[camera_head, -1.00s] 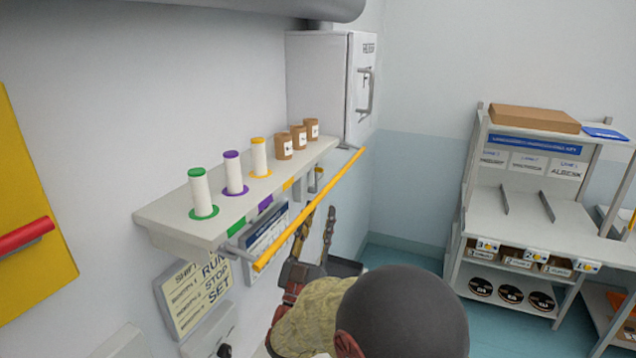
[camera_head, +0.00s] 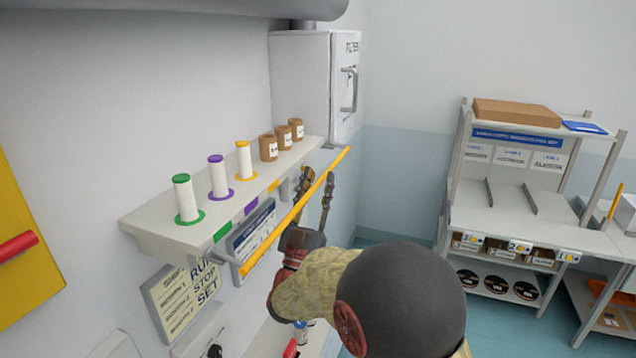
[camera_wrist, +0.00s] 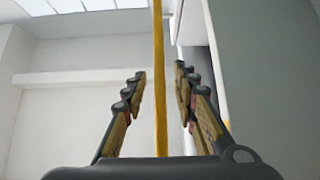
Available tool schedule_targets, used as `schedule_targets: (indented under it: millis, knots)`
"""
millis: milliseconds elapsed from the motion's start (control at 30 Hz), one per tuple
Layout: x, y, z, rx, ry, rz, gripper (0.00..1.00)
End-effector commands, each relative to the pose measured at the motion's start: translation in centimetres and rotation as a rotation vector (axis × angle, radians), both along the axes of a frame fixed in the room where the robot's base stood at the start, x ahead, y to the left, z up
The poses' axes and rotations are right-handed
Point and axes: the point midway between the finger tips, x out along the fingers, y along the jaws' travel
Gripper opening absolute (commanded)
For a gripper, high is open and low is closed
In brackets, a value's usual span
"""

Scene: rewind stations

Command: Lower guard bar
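The guard bar is a long yellow rod (camera_head: 278,235) held out in front of the wall shelf, raised about level with the shelf edge. My gripper (camera_head: 317,178) points upward at the bar's far half, with its dark and tan fingers spread open. In the wrist view, the bar (camera_wrist: 159,80) runs upright through the gap between the two fingers of my gripper (camera_wrist: 160,85), apart from both. The fingers are not closed on it. How close the bar lies to the palm is hard to tell.
The shelf (camera_head: 150,220) behind the bar carries several spools and brown jars. A white cabinet (camera_head: 300,90) hangs at its far end. A label board (camera_head: 180,300) is on the wall below. A grey workstation (camera_head: 530,215) stands at right, with floor between.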

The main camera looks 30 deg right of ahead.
Motion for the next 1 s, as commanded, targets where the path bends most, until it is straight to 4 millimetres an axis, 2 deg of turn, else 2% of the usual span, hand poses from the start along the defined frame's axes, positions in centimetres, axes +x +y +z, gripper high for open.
schedule_targets:
  millis: [133, 633, 1000]
  knots:
    - [0.00, 0.02, -0.04, 0.000, 0.000, 0.000, 0.28]
    - [-0.01, 0.03, -0.06, 0.001, 0.001, 0.000, 0.00]
    - [-0.01, 0.02, -0.06, 0.001, 0.001, 0.000, 0.00]
